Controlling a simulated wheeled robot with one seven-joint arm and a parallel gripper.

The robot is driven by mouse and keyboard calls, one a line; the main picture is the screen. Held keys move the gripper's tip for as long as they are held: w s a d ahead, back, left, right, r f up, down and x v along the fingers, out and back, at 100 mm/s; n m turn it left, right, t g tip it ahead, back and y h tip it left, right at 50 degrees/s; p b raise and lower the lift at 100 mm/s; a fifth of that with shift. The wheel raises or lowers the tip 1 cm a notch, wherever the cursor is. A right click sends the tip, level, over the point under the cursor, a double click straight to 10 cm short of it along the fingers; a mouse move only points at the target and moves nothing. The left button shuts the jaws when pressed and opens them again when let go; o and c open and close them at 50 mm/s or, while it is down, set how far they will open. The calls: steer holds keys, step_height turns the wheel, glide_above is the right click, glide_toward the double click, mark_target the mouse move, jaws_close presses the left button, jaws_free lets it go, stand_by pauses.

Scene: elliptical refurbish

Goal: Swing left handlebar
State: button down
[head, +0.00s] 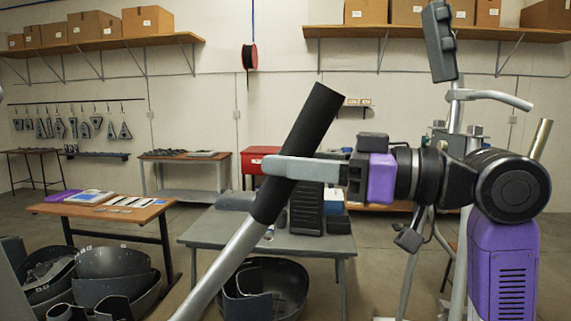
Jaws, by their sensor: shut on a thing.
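The left handlebar is a silver-grey pole (224,268) with a black foam grip (297,150) at its upper end. It stands tilted, its top leaning right, in the middle foreground of the head view. My gripper (285,168) reaches in from the right and is shut on the black grip, with a pale grey finger across its front. The other finger is hidden behind the grip. My purple and black wrist and arm extend to the right. The lower end of the pole runs out of the picture at the bottom.
The elliptical's console (439,42) and silver upright stand at the right, partly behind my arm. A grey table (210,232) stands behind the handlebar. Black bins (112,264) and a wooden table (125,212) are at left. Boxes (147,20) fill high wall shelves.

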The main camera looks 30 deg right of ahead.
steer(key=s+d+f+t+b, duration=0.1)
steer(key=s+d+f+b, duration=0.1)
steer(key=f+b, duration=0.3)
steer(key=s+d+f+t+y+b, duration=0.1)
steer(key=s+d+f+b, duration=0.1)
steer(key=d+f+b, duration=0.2)
steer(key=s+d+f+m+t+y+b, duration=0.1)
steer(key=s+d+f+b, duration=0.2)
steer(key=f+b, duration=0.4)
steer(key=shift+d+f+b, duration=0.15)
steer(key=shift+d+b, duration=0.2)
steer(key=shift+b, duration=0.4)
steer(key=c, duration=1)
jaws_free()
steer(key=shift+s+d+y, duration=0.1)
steer(key=shift+y, duration=0.2)
steer(key=v, duration=0.7)
steer(key=shift+s+b, duration=0.25)
steer(key=shift+b, duration=0.2)
